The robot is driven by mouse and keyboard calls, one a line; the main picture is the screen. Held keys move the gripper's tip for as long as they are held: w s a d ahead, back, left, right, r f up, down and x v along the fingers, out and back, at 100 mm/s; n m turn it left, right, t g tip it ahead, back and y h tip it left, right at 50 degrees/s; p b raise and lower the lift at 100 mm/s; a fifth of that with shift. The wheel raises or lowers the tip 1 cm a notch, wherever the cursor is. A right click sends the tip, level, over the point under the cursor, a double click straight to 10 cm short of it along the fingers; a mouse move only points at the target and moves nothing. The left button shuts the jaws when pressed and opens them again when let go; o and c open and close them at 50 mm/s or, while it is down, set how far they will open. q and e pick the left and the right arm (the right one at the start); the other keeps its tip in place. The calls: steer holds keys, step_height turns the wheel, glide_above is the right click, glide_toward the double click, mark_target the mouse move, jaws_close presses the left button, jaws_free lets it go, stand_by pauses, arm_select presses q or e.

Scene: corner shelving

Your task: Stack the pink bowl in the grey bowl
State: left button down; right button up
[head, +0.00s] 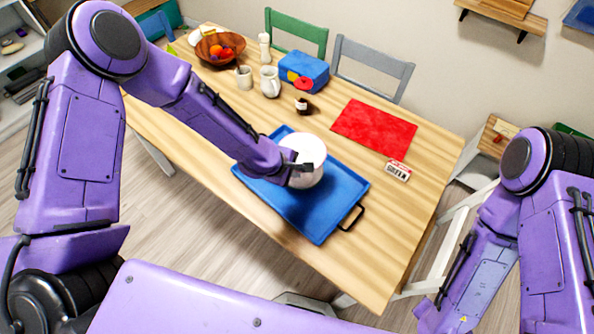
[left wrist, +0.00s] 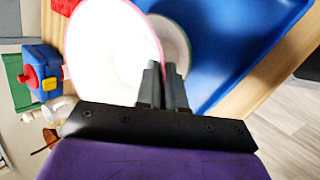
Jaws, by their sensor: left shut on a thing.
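A pale bowl with a pink rim, the pink bowl (left wrist: 110,45), fills the upper left of the left wrist view. My left gripper (left wrist: 163,80) is shut on the edge of this bowl. In the head view the left gripper (head: 308,167) is over the blue tray, with a pale bowl (head: 306,148) at its fingers. A second bowl, pale with a greyish-green rim (left wrist: 185,42), shows partly behind the pink bowl in the left wrist view, over the blue tray; I take it for the grey bowl. In the head view I cannot separate the two bowls. My right gripper is out of view.
The blue tray (head: 322,222) lies at the table's near edge. A red mat (head: 374,127), a small box (head: 398,171), a dark jar (head: 302,104), a jug (head: 270,82), a blue box (head: 308,67) and a fruit bowl (head: 221,49) stand beyond.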

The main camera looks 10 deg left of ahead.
arm_select(q)
step_height(320, 180, down, 3)
steer(key=shift+b, duration=0.8)
steer(key=shift+w+f, duration=0.15)
steer(key=shift+w, duration=0.3)
steer(key=shift+s+f, duration=0.1)
steer(key=shift+s, duration=0.25)
steer(key=shift+w+f, duration=0.2)
steer(key=shift+f, duration=0.15)
steer(key=c, duration=1.2)
jaws_free()
steer(key=shift+s, duration=0.1)
steer(key=shift+c, duration=0.2)
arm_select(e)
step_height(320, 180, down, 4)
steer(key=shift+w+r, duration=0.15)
arm_select(q)
steer(key=shift+r, duration=0.15)
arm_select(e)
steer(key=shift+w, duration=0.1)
